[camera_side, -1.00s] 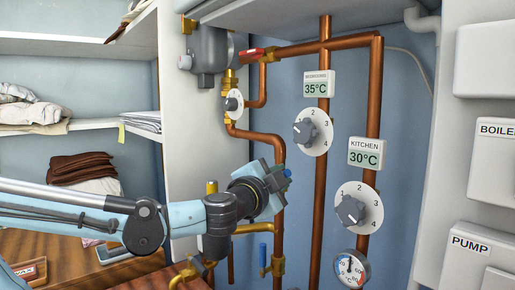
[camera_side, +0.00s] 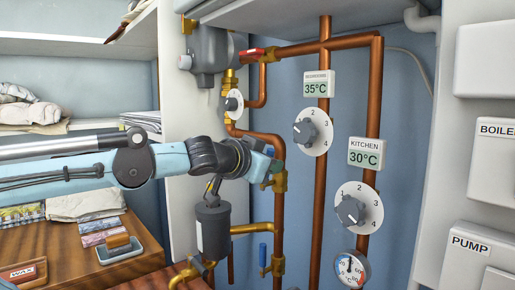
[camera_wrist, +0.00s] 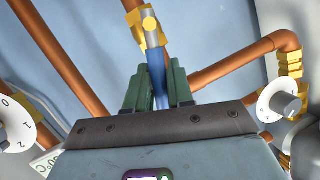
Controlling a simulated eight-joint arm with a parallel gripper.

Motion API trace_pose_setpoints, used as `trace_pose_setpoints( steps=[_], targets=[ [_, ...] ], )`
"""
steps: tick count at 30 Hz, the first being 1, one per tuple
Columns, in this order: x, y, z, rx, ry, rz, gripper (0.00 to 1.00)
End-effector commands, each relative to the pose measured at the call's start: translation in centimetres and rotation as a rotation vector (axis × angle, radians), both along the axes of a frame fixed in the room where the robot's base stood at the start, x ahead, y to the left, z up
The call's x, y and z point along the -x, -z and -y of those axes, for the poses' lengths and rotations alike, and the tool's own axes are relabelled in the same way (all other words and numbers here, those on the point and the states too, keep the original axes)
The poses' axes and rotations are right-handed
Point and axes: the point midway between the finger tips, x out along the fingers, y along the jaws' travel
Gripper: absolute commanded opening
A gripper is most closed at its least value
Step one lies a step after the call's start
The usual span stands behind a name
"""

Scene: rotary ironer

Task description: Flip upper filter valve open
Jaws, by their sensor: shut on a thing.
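The upper filter valve has a brass body (camera_side: 279,182) on the copper pipe, just right of and below my gripper (camera_side: 270,163) in the side view. In the wrist view its brass body (camera_wrist: 147,27) is at the top centre. Its blue lever (camera_wrist: 156,68) reaches from there down between the green fingers of my gripper (camera_wrist: 158,93), which are shut on it. In the side view my gripper hides most of that lever. The dark filter housing (camera_side: 213,229) hangs below my wrist, left of the pipe.
A lower valve with a blue lever (camera_side: 263,254) stands below on the same pipe. Dials (camera_side: 312,131) and (camera_side: 359,209), a gauge (camera_side: 351,268) and copper pipes are to the right. A small dial (camera_side: 233,103) and a red-handled valve (camera_side: 251,53) are above.

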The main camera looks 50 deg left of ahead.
Motion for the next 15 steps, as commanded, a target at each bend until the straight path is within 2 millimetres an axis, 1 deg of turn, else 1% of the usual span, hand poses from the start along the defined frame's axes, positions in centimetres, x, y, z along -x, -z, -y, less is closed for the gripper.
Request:
trace_pose_setpoints(
  steps=[6,15],
  targets=[
    [0.0,-0.2,-0.8,0.137,-0.001,0.001,0.0],
    [0.0,-0.3,-1.4,0.254,-0.001,0.001,0.0]
  ],
)
